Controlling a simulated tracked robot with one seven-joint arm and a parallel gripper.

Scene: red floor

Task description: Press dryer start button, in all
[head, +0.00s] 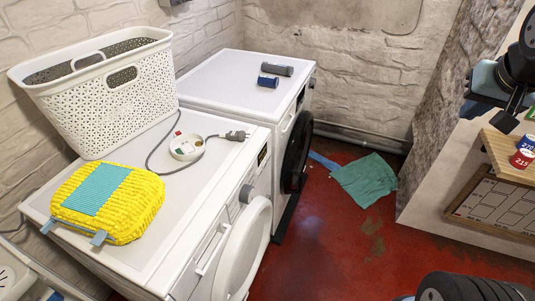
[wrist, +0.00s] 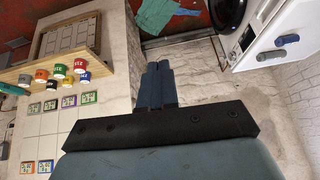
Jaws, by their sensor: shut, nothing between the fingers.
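Two white front-loading machines stand side by side against the left wall in the head view. The far machine (head: 222,82) has a dark round door (head: 297,150); the near machine (head: 190,218) has a white round door (head: 245,250) that stands out from its front. The frames do not show which is the dryer, and no start button can be made out. A knob (head: 246,193) shows on the near machine's panel. In the wrist view the dark-doored machine (wrist: 268,55) is at upper right. My gripper (wrist: 158,64) is shut and empty, apart from both machines.
Two small cylinders (head: 277,69) lie on the far one. A green cloth (head: 365,181) is on the red floor. A shelf (head: 505,160) with cans is at right.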

